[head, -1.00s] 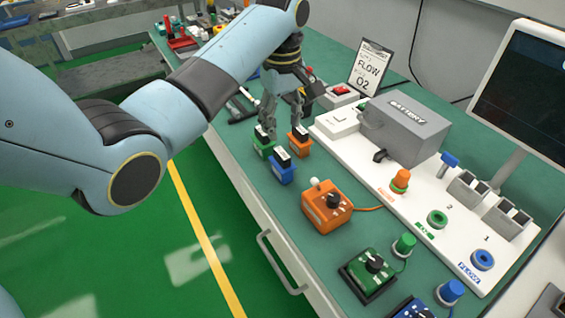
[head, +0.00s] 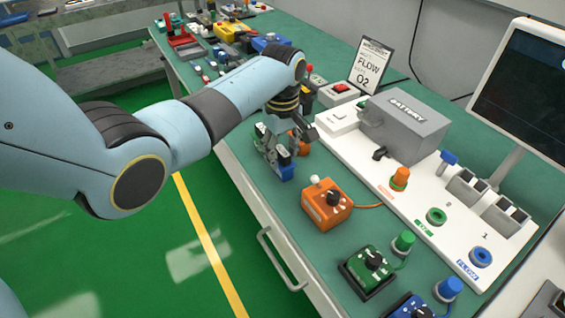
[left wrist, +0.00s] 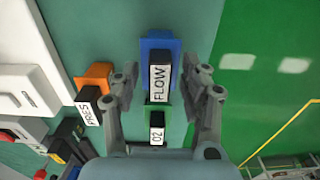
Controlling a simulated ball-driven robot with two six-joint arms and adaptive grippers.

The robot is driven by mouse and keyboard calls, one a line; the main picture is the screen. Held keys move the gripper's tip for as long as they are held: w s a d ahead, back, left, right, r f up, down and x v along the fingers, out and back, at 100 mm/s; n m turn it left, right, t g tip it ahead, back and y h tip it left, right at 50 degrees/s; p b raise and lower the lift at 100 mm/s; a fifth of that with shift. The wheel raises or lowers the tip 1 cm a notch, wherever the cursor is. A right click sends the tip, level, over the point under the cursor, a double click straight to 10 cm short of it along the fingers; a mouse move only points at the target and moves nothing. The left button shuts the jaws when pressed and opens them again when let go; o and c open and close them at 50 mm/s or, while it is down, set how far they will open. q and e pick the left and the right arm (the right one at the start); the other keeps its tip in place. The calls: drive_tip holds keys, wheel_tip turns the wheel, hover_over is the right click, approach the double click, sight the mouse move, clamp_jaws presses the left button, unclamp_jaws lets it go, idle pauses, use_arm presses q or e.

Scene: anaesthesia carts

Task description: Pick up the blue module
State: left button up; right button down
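The blue module (head: 285,172) sits on the green bench top, left of the orange box, partly hidden by my gripper in the head view. In the left wrist view the blue module (left wrist: 160,45) shows a black block with a white FLOW label. My left gripper (head: 277,155) is over the module; in the left wrist view the gripper (left wrist: 165,75) is open, with a finger on each side of the FLOW block and gaps showing on both sides. My right gripper is not in view.
A green O2 module (left wrist: 157,112) is close behind the blue one, and an orange PRES module (left wrist: 94,76) stands beside them. The orange knob box (head: 327,207) and white panel (head: 415,215) are nearby. The bench edge is close on the floor side.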

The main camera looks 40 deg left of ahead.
use_arm(q)
clamp_jaws()
drive_tip(key=shift+r, duration=0.1)
wheel_tip(320, 180, up, 10)
drive_tip(key=shift+f, duration=0.1)
idle(0.4)
